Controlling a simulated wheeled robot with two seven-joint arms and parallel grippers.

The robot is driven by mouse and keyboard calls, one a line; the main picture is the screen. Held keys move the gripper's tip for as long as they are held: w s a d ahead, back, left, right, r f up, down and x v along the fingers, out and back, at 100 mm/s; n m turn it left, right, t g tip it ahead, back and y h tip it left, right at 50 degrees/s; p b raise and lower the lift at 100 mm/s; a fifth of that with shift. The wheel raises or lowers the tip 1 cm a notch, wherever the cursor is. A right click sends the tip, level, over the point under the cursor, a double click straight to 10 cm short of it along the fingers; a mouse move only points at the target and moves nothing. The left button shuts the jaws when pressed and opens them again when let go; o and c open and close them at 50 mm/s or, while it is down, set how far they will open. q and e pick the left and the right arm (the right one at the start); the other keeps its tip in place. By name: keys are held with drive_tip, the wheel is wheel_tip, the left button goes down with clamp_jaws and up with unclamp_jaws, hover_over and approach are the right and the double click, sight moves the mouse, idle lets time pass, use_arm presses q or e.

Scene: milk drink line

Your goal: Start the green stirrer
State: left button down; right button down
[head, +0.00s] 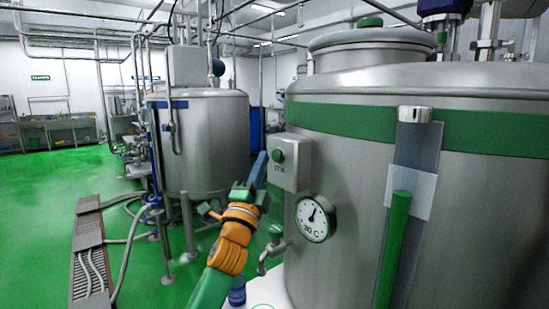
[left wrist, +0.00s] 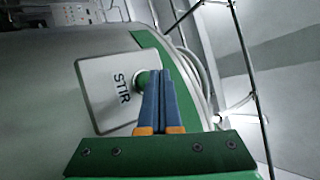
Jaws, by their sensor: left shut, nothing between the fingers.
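The green-banded steel tank (head: 470,210) stands at the right of the head view. A grey control box (head: 290,163) on its side carries a green button (head: 278,155). In the left wrist view the box (left wrist: 110,90) reads STIR, and its green button (left wrist: 143,82) is partly hidden behind my fingers. My left gripper (head: 262,156) is shut and empty, its blue fingers pointing at the box from the left. In the left wrist view its fingertips (left wrist: 158,74) overlap the button's right side; I cannot tell whether they touch it. My right gripper is not in view.
Below the box are a round dial gauge (head: 315,218) and a small tap (head: 274,243) with a green handle. A vertical sight gauge (head: 413,165) runs down the tank's front. A second tank (head: 210,125) stands behind left. Green floor (head: 40,220) is open at the left.

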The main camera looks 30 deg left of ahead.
use_arm(q)
drive_tip(key=shift+w, duration=0.1)
idle(0.3)
drive_tip(key=shift+w+d, duration=0.2)
drive_tip(key=shift+w, duration=0.15)
drive_tip(key=shift+w+d+b, duration=0.15)
drive_tip(key=shift+w+b, duration=0.15)
drive_tip(key=shift+w, duration=0.1)
idle(0.6)
drive_tip(key=shift+s+a+p, duration=0.3)
drive_tip(key=shift+s+p, duration=0.05)
drive_tip(key=shift+s, duration=0.5)
